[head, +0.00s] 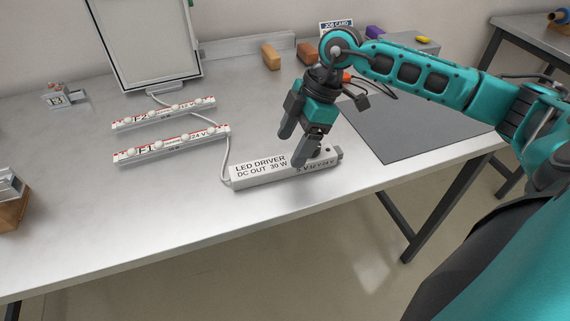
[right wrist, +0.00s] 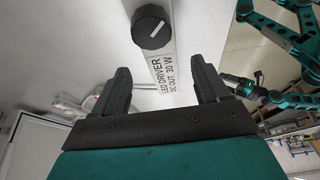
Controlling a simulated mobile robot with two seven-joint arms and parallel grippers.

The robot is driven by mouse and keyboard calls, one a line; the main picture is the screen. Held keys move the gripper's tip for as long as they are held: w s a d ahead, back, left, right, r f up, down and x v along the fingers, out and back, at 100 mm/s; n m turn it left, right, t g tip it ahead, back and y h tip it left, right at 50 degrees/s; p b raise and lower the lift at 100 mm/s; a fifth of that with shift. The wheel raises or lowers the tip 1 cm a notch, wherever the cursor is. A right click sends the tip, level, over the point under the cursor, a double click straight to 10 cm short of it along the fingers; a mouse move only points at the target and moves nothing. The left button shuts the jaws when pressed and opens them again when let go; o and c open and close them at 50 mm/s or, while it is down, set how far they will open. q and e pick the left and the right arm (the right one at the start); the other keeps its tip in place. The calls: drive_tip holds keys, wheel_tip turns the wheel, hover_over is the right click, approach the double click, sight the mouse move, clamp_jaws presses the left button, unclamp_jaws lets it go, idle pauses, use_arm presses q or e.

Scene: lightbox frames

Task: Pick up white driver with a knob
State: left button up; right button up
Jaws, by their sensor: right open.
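The white LED driver (head: 262,177) lies flat near the table's front edge, with a cable at its left end. In the right wrist view, the driver (right wrist: 164,68) has a round black knob (right wrist: 152,27) with a white pointer line. My right gripper (head: 293,147) is open, fingers pointing down over the driver's right part, and hides the knob in the head view. In the right wrist view the driver lies between the open fingers (right wrist: 162,82) in the picture; contact cannot be told. My left gripper (right wrist: 241,86) shows small in the right wrist view, its jaws unclear.
Two white light strips (head: 172,145) (head: 164,113) lie left of the driver. A white framed panel (head: 145,45) stands behind them. A grey mat (head: 410,130) lies to the right. Orange and brown blocks (head: 270,57) stand at the back.

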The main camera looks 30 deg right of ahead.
sight(286, 160)
drive_tip(key=x, duration=0.4)
drive_tip(key=shift+s+f, duration=0.1)
drive_tip(key=shift+f, duration=0.1)
drive_tip(key=shift+r, duration=0.1)
drive_tip(key=c, duration=1.3)
drive_tip(key=shift+r, duration=0.1)
wheel_tip(286, 160, up, 20)
drive_tip(key=p, duration=0.2)
